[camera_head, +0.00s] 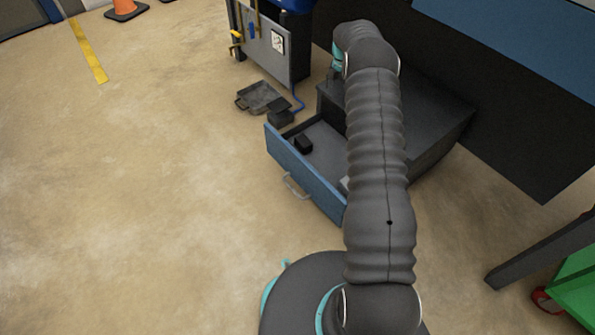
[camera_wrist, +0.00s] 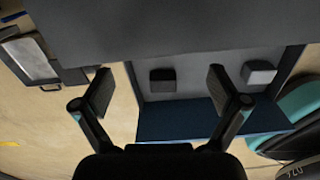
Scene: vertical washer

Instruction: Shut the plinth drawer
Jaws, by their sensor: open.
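The plinth drawer (camera_head: 303,174) is pulled out of a low dark plinth (camera_head: 430,105). It has a blue front with a pale bar handle (camera_head: 295,187). In the wrist view the inner side of the blue drawer front (camera_wrist: 185,124) crosses the lower middle, and the grey plinth top (camera_wrist: 170,28) fills the top. A black block (camera_head: 303,144) lies inside the drawer; it also shows in the wrist view (camera_wrist: 162,81) beside a grey block (camera_wrist: 258,73). My gripper (camera_wrist: 159,80) is open and empty, with its fingers apart above the drawer. My arm hides it in the head view.
A dark tray (camera_head: 262,98) lies on the floor just beyond the drawer, near a grey tool cart (camera_head: 268,48). A large dark unit (camera_head: 500,110) stands at right, with a green object (camera_head: 575,285) nearer. The floor before the drawer front is clear at left.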

